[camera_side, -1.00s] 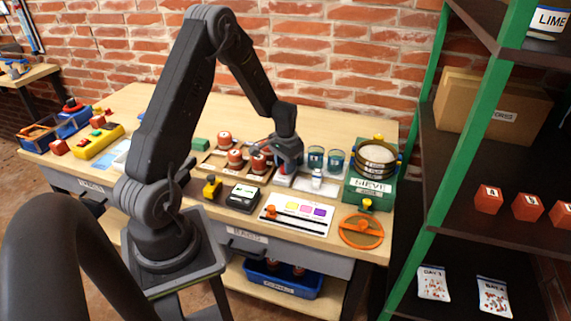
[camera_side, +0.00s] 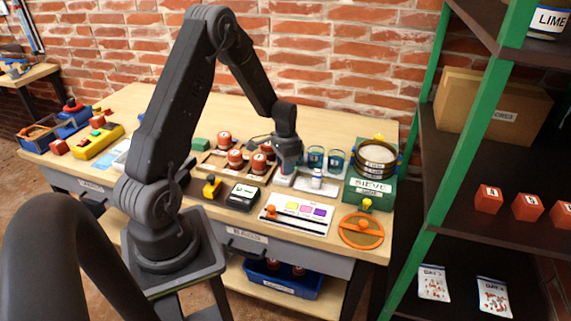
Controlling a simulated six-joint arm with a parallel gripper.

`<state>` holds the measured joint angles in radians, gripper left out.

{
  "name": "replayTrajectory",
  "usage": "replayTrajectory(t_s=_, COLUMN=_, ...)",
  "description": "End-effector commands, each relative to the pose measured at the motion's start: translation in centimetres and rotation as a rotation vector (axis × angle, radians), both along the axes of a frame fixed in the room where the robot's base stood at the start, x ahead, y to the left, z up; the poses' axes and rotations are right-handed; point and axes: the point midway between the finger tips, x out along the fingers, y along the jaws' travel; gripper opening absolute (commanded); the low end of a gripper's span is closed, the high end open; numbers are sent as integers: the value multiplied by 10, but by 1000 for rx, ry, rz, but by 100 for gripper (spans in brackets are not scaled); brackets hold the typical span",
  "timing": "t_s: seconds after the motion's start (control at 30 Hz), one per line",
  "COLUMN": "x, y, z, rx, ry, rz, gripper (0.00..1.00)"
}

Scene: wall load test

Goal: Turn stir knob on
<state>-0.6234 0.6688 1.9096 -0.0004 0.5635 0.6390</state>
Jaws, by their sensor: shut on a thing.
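My gripper (camera_side: 286,170) points down at the small light-grey block (camera_side: 282,181) behind the colour-patch panel. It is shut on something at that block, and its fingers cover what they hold. The stir knob is not clearly seen; it may be the thing hidden between the fingers. The light-grey plate (camera_side: 330,187) beside the block carries a small white bottle (camera_side: 317,178). Two teal-filled beakers (camera_side: 315,157) (camera_side: 335,160) stand just behind it.
The green sieve unit (camera_side: 370,190) stands to the right.

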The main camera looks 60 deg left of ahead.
Motion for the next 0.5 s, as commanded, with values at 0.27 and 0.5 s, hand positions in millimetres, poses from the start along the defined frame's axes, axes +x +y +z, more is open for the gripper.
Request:
replayTrajectory(t_s=0.27, x=0, y=0, z=0, rx=1, ry=-1, rz=-1, gripper=54)
replayTrajectory(t_s=0.5, x=0, y=0, z=0, rx=1, ry=0, rz=0, gripper=59)
